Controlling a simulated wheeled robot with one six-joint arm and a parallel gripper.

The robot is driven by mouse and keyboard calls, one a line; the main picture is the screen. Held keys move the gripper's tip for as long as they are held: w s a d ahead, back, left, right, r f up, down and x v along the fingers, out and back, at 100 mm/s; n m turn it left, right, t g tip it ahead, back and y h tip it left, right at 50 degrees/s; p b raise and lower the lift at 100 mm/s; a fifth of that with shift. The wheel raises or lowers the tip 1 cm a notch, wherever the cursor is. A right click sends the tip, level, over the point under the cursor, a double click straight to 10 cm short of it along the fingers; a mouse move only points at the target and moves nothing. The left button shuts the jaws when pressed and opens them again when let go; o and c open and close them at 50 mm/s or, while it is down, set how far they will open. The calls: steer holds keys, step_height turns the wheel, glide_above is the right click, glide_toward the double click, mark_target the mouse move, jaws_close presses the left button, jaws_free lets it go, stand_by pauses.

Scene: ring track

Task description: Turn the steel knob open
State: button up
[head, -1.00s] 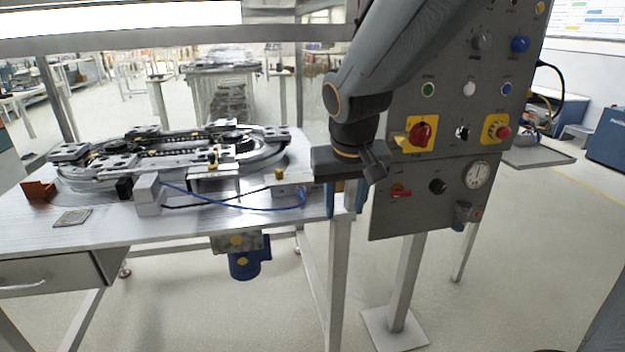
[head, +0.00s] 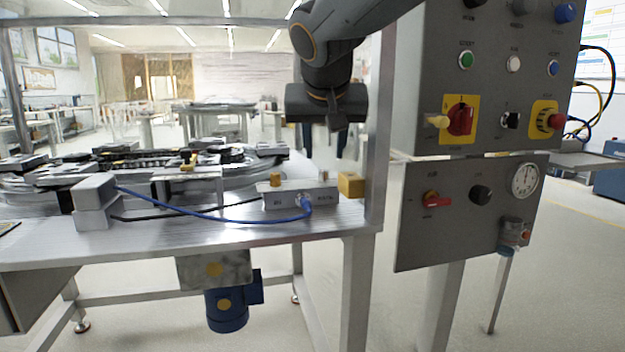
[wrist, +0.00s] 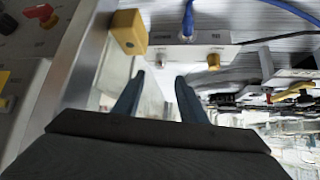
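A small steel knob (head: 323,177) stands upright on the right end of a pale block (head: 298,196) near the table's right end. A brass knob (head: 276,180) stands at the block's left end. In the wrist view the steel knob (wrist: 163,58) lies just beyond the fingertips, roughly between them, and the brass knob (wrist: 213,61) is to its right. My gripper (wrist: 159,78) is open and empty, its two dark fingers apart. The knob's markings are too small to read.
A yellow block (head: 351,185) sits right of the pale block, beside a metal post (head: 376,130). A blue cable (head: 230,218) plugs into the block's front. A grey control panel (head: 450,215) with knobs and a gauge stands right. The ring track (head: 130,165) is left.

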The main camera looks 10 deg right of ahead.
mark_target(324, 170)
steer(key=shift+b+x, duration=1.05)
steer(key=shift+x, duration=2.9)
steer(key=shift+r, duration=0.1)
jaws_close()
